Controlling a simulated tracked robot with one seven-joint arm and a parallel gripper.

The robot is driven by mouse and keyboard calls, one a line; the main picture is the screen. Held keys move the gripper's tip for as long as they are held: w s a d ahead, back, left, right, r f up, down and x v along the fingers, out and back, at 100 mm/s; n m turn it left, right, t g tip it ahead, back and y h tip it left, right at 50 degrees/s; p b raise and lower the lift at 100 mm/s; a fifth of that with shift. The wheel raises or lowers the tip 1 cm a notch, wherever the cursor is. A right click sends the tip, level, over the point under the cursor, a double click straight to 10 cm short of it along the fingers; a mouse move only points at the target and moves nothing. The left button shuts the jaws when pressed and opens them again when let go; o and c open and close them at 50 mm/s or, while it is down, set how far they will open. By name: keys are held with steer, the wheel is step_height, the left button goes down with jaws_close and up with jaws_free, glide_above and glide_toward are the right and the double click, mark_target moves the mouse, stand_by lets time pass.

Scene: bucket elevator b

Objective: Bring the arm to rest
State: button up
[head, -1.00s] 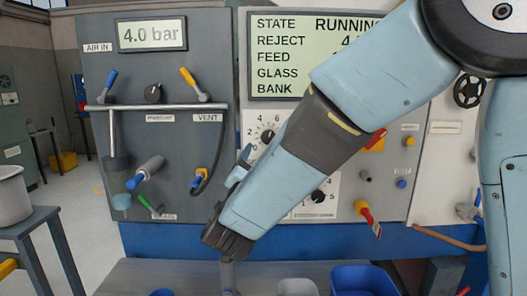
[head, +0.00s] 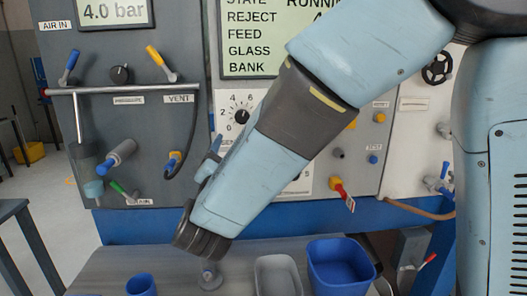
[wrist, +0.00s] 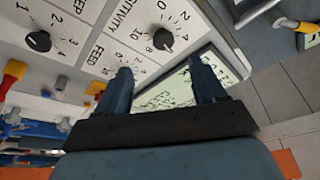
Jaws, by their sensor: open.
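My arm crosses the head view from upper right to lower centre, its forearm (head: 255,165) in front of the control panel (head: 210,140). My gripper (wrist: 163,85) shows in the wrist view with its two dark blue fingers apart and nothing between them. Its fingers point toward the panel, near the knobs and the display (wrist: 185,85). In the head view the gripper is mostly hidden by the arm. Whether the fingers touch the panel cannot be told.
A bench (head: 110,270) below holds a blue cup (head: 141,285), a grey tray (head: 278,262) and a blue bin (head: 340,265). Panel handles stick out: a blue one (head: 118,154), a yellow one (head: 160,62) and a red one (head: 342,190). Floor (head: 50,185) shows at left.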

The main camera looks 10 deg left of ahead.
steer(key=w+d+r+n+g+y, duration=0.2)
steer(key=w+d+n+g, duration=0.15)
steer(key=d, duration=0.35)
steer(key=w+d+r+n+g+y, duration=0.2)
steer(key=w+d+n+g+y, duration=0.15)
steer(key=d, duration=0.45)
steer(key=s+d+f+g+h, duration=0.3)
steer(key=s+d+g, duration=0.1)
steer(key=s+d, duration=0.6)
steer(key=s+d+f+g+h, duration=0.3)
steer(key=s+d, duration=0.7)
steer(key=d, duration=0.4)
steer(key=shift+f+g, duration=0.3)
steer(key=shift+g, duration=0.4)
stand_by(3.4)
